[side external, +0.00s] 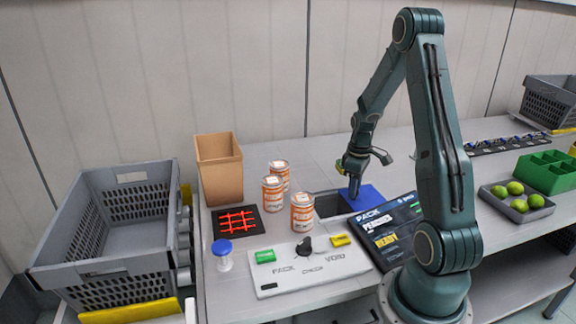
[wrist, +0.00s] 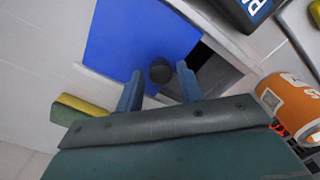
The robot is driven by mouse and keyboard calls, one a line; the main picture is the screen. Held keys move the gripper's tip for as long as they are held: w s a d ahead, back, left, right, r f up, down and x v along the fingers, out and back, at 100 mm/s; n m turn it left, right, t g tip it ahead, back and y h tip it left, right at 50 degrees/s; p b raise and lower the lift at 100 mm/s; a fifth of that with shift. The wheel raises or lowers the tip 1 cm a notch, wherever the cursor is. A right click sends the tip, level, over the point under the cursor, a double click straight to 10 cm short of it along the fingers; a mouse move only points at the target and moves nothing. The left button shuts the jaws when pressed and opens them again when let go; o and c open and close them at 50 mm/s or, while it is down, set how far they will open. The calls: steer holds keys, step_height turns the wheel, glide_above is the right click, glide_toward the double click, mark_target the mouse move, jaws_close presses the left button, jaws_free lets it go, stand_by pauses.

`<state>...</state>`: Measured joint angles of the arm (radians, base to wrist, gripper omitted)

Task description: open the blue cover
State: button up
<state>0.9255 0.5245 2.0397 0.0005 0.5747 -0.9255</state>
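The blue cover (side external: 370,199) is a flat plate on the bench, with a dark recess (side external: 328,204) showing along its left side. In the wrist view the blue cover (wrist: 135,38) lies beyond my fingers, and a dark round knob (wrist: 160,71) stands near its edge. The dark recess (wrist: 213,76) shows to the right of the cover there. My gripper (side external: 353,200) points down at the cover's left part. In the wrist view my gripper (wrist: 160,76) is open, with a finger on each side of the knob and gaps between. Whether the fingertips touch the cover is unclear.
Orange-labelled cans (side external: 302,212) stand left of the recess. A dark display screen (side external: 392,230) and a white button panel (side external: 310,264) are in front. A brown bin (side external: 219,168) stands at the left. A yellow-green block (wrist: 78,108) shows beside my gripper.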

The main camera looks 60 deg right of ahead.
steer(key=shift+o, duration=0.8)
step_height(320, 180, up, 14)
stand_by(0.3)
